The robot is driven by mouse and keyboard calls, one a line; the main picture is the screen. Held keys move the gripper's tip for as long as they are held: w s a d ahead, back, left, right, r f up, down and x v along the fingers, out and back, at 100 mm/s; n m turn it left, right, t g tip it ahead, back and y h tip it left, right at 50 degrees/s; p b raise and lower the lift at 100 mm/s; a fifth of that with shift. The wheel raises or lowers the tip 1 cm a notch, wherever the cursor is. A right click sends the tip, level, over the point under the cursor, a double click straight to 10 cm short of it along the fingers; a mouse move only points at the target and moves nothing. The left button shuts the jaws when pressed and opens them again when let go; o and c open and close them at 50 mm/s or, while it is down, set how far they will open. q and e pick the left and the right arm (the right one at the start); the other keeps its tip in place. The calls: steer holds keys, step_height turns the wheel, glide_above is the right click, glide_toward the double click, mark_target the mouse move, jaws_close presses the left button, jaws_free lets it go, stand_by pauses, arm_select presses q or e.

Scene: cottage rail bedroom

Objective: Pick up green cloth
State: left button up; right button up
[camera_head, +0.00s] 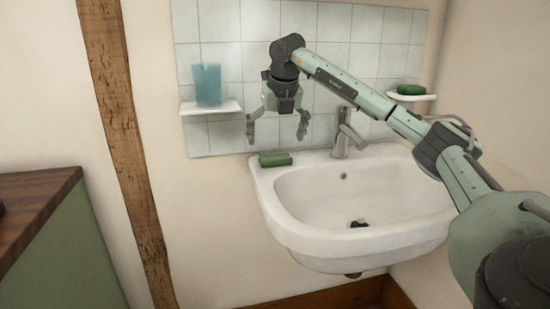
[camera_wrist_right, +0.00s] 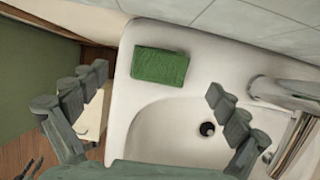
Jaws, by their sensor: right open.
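A green cloth (camera_head: 275,159), folded into a small block, lies on the left back corner of the white sink's rim. It also shows in the right wrist view (camera_wrist_right: 160,67), lying flat with its top clear. My right gripper (camera_head: 278,138) is open and empty, pointing down above the cloth. In the right wrist view my right gripper's fingers (camera_wrist_right: 155,100) are spread wide, with the cloth beyond and between them, apart from both. My left gripper is not in view.
The white sink (camera_head: 290,232) has a chrome faucet (camera_head: 345,138) right of the cloth. A shelf (camera_head: 226,107) with a blue cup (camera_head: 207,85) is on the tiled wall at left. Another green item (camera_head: 411,89) lies on a right shelf (camera_head: 425,97). A wooden-topped cabinet (camera_head: 35,200) stands left.

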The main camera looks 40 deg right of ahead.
mark_target(275, 153)
steer(key=x, duration=0.5)
steer(key=shift+f, duration=0.1)
steer(key=shift+s, duration=0.1)
steer(key=shift+c, duration=0.6)
steer(key=c, duration=1)
